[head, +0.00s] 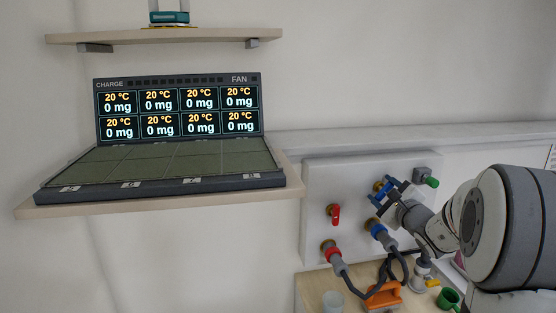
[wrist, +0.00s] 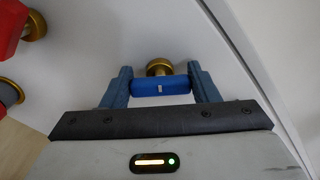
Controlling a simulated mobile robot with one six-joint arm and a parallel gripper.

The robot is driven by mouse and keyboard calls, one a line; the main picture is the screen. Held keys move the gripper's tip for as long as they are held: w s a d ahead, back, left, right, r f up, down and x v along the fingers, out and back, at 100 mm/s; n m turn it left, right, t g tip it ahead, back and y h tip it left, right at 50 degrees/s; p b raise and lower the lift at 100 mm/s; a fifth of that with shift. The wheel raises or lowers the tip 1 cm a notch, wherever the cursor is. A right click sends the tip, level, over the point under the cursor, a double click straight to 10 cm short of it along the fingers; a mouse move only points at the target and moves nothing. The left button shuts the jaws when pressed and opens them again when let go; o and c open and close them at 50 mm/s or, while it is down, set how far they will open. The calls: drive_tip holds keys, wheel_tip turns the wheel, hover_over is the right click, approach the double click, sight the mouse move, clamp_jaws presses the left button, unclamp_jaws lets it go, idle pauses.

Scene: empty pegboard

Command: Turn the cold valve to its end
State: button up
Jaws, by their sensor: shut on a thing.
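The cold valve has a blue handle (wrist: 161,87) on a brass stem (wrist: 159,67), seen at the upper middle of the wrist view. The handle lies crosswise, roughly level in that picture. My gripper (wrist: 160,80) has one finger at each end of the handle and is shut on it. In the head view my gripper (head: 389,190) reaches from the right to the white wall panel (head: 313,190). There it mostly hides the blue handle, and the valve's brass fitting (head: 378,186) shows beside it.
A red valve (head: 335,215) is left of my gripper on the same panel. Below are hose ends with red (head: 330,255) and blue (head: 378,230) collars and dark hoses. A green-tipped fitting (head: 432,182) is close on the right. A shelf with a display (head: 180,107) is at left.

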drive_tip(key=shift+n+b, duration=0.9)
drive_tip(key=shift+b, duration=0.7)
drive_tip(key=o, duration=0.7)
